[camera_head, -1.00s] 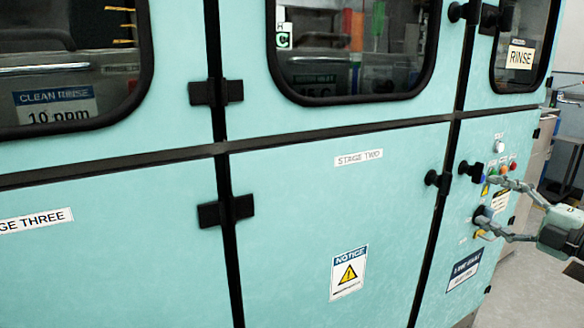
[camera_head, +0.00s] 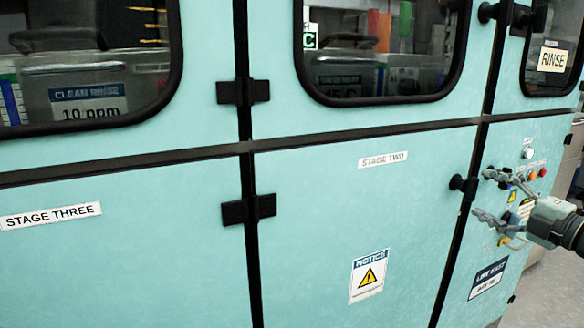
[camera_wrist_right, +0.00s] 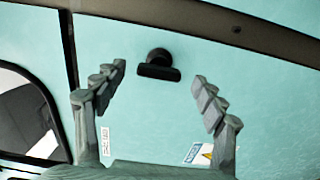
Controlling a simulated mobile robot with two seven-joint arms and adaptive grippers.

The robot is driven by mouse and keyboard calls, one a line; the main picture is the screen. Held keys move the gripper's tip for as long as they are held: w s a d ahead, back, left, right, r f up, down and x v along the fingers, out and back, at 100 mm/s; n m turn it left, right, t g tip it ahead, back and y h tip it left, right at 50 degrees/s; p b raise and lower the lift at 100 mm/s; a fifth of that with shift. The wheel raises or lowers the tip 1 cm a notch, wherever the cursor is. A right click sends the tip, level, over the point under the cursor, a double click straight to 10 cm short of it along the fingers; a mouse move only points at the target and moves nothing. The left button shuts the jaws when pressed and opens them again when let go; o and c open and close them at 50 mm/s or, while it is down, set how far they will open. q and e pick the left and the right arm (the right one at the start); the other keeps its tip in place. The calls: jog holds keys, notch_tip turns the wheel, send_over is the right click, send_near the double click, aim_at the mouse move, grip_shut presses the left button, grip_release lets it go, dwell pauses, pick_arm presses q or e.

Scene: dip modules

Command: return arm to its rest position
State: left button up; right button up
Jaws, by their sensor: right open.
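My right gripper (camera_head: 480,195) is at the right side of the head view, in front of the teal cabinet (camera_head: 330,220). Its two fingers are spread wide with nothing between them. In the right wrist view the open fingers (camera_wrist_right: 158,88) show with the teal panel behind them. A black knob (camera_wrist_right: 158,66) appears between and beyond the fingertips, apart from them. My left gripper is not in the head view.
The cabinet has dark windows (camera_head: 385,85), black hinges (camera_head: 248,210) and a black door knob (camera_head: 463,185). A control panel with coloured buttons (camera_head: 535,173) is behind my right gripper. Grey floor (camera_head: 545,290) shows at the lower right.

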jog(key=shift+w+a, duration=0.1)
jog(key=shift+w, duration=0.25)
jog(key=shift+s+f, duration=0.1)
jog(key=shift+s, duration=0.05)
